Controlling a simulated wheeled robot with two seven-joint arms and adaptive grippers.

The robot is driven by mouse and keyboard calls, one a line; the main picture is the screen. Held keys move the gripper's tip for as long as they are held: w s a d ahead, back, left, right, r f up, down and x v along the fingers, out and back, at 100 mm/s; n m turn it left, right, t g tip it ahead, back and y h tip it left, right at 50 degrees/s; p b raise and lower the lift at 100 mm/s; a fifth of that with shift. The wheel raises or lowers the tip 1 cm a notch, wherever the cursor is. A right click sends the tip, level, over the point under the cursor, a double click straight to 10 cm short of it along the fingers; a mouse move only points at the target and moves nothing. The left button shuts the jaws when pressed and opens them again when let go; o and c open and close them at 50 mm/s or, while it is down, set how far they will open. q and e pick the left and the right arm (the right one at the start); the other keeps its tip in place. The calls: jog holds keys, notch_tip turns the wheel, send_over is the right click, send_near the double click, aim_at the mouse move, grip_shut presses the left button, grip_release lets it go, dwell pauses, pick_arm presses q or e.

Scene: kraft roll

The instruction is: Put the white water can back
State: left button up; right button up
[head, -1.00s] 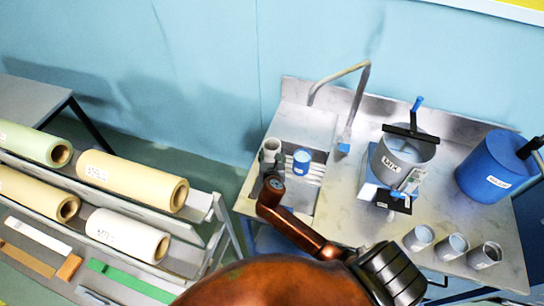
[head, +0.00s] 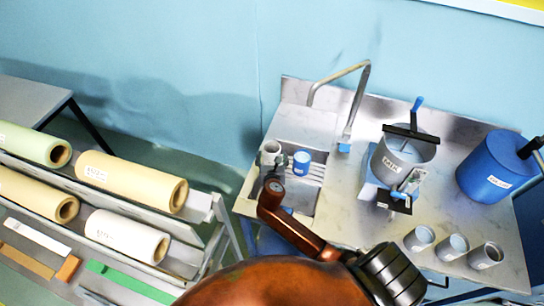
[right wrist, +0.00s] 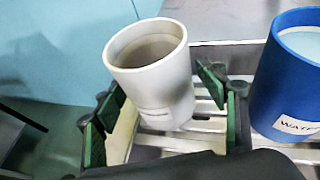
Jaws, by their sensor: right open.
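The white water can (head: 270,150) is at the left end of the sink in the head view, beside the blue water can (head: 301,162). In the right wrist view the white can (right wrist: 155,85) is open-topped and stands over the slatted rack, leaning in the picture. My right gripper (right wrist: 165,122) is open, with one green-padded finger on each side of the white can. The right finger looks apart from it; contact on the left is unclear. The blue can (right wrist: 290,80), labelled WATER, stands just right of the right finger. My left gripper is not in view.
A bent tap (head: 350,110) rises behind the sink. A grey MIX pot (head: 404,160), a big blue drum (head: 492,168) and several small grey cups (head: 453,246) stand on the counter (head: 340,215). A rack of paper rolls (head: 130,180) is at left.

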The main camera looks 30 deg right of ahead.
jog(key=p+v, duration=0.1)
jog(key=v, duration=1.1)
jog(key=shift+p, duration=0.35)
jog(key=shift+r, duration=0.1)
